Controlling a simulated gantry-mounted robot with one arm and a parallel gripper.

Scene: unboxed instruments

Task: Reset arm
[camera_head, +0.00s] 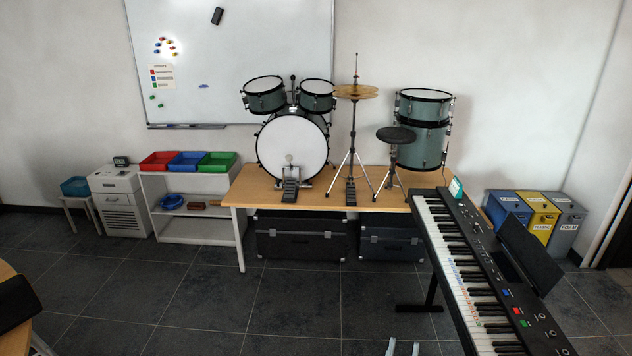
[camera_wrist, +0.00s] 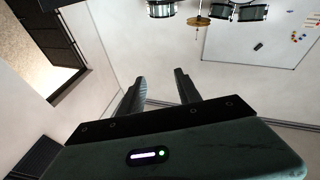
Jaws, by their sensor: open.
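My gripper (camera_wrist: 161,82) shows in the wrist view with its two dark fingers spread apart. It is open, and nothing is between the fingers. The wrist view looks past it at a pale wall, with the room appearing upside down. In the head view, two light grey tips at the bottom edge (camera_head: 403,347) look like part of my gripper, low over the dark floor and left of the keyboard (camera_head: 480,260). The rest of my arm is out of that view.
A wooden table (camera_head: 330,184) carries a drum kit (camera_head: 292,145) and stool. Black cases (camera_head: 300,238) stand below. A white shelf (camera_head: 200,230) holds red, blue and green trays. Labelled bins (camera_head: 545,212) stand at right. A round table edge (camera_head: 10,320) is at lower left. The middle floor is clear.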

